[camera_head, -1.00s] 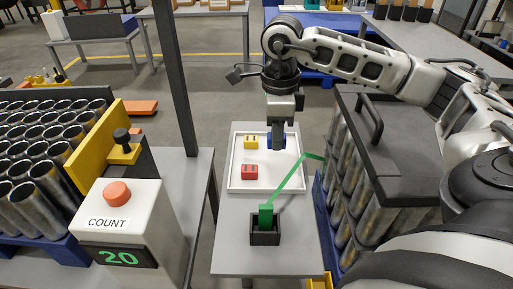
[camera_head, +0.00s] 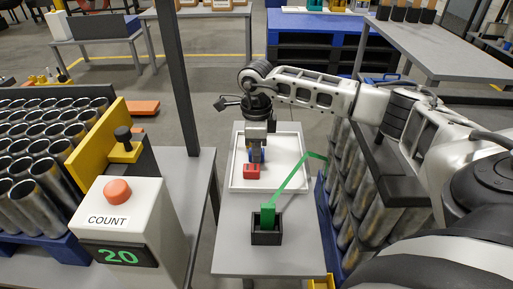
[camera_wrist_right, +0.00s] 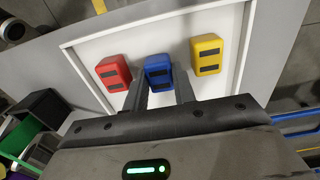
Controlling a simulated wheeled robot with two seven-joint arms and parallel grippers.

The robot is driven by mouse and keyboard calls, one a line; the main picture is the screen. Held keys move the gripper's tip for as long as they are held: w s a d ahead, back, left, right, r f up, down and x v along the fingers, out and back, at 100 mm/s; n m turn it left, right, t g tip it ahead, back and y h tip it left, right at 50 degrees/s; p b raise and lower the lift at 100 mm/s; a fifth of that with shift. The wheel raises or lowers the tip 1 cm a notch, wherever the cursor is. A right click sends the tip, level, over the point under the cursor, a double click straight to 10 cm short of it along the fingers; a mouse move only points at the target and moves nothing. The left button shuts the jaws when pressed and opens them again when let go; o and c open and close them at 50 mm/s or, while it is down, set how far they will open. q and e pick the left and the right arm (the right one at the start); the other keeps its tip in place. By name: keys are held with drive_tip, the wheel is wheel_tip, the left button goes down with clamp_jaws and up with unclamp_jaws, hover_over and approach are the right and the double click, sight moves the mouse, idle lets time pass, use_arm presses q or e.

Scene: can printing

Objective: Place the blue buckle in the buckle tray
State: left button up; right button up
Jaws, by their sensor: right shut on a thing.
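My right gripper (camera_head: 256,154) is over the white buckle tray (camera_head: 289,150), its fingers pointing down. It is shut on the blue buckle (camera_head: 258,158), which the fingers and wrist partly hide. In the right wrist view, the blue buckle (camera_wrist_right: 158,71) sits between the two fingertips (camera_wrist_right: 162,88), with the red buckle (camera_wrist_right: 113,73) on its left and the yellow buckle (camera_wrist_right: 206,54) on its right. The red buckle (camera_head: 251,172) lies in the tray in the head view, where the yellow one is hidden behind my gripper. I cannot tell whether the blue buckle touches the tray floor.
A black holder (camera_head: 266,237) with a green strap (camera_head: 290,181) stands in front of the tray on the grey table (camera_head: 235,255). A rack of metal cans (camera_head: 352,190) stands close on the right. The COUNT box (camera_head: 118,222) reads 20 at left.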

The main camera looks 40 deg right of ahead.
use_arm(q)
drive_tip(key=shift+f, duration=0.1)
use_arm(e)
drive_tip(key=o, duration=1)
drive_tip(key=shift+f, duration=0.1)
use_arm(q)
drive_tip(key=shift+d+f, duration=0.1)
drive_tip(key=shift+f, duration=0.2)
use_arm(e)
drive_tip(key=shift+r, duration=0.2)
use_arm(q)
drive_tip(key=shift+r+p, duration=0.6)
drive_tip(key=shift+r, duration=0.05)
use_arm(e)
wheel_tip(320, 180, up, 12)
